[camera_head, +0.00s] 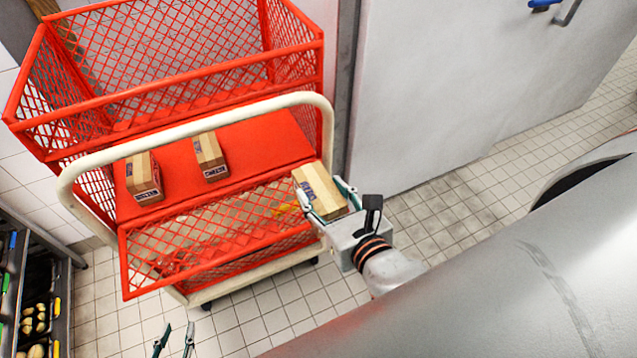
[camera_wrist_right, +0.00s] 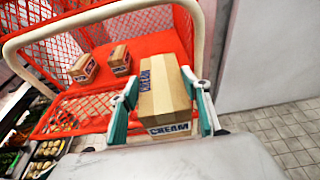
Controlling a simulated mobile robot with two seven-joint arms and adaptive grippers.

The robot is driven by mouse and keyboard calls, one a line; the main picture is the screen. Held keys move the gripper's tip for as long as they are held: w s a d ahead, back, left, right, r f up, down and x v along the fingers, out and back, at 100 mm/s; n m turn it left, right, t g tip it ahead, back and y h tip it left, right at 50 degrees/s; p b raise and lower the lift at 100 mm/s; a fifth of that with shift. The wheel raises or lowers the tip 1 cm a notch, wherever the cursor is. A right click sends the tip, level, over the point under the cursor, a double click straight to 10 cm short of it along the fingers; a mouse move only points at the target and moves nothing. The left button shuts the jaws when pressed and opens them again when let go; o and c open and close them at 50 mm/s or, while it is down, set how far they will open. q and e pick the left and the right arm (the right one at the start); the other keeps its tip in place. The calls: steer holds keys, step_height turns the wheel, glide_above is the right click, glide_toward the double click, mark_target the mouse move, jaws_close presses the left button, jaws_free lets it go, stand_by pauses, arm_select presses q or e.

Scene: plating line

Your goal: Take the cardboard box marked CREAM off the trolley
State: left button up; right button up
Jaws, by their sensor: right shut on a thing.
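The brown cardboard box marked CREAM (camera_head: 321,190) is at the trolley's front right corner in the head view. Its CREAM label reads clearly in the right wrist view (camera_wrist_right: 166,97). My right gripper (camera_head: 322,195) is shut on it, one finger on each side, as the right wrist view also shows. The box looks held clear of the red shelf, though its underside is hidden. The red mesh trolley (camera_head: 255,145) has a cream-coloured rail. My left gripper (camera_head: 174,342) is low at the bottom edge, its two fingers apart and nothing between them.
Two similar boxes stay on the red shelf, one at left (camera_head: 143,178) and one in the middle (camera_head: 210,155). A rack with crates of produce (camera_head: 38,318) stands at lower left. A grey door (camera_head: 450,90) is behind at right. Tiled floor is free right of the trolley.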

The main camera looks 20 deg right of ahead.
mark_target(331, 206)
steer(key=shift+s, duration=2.2)
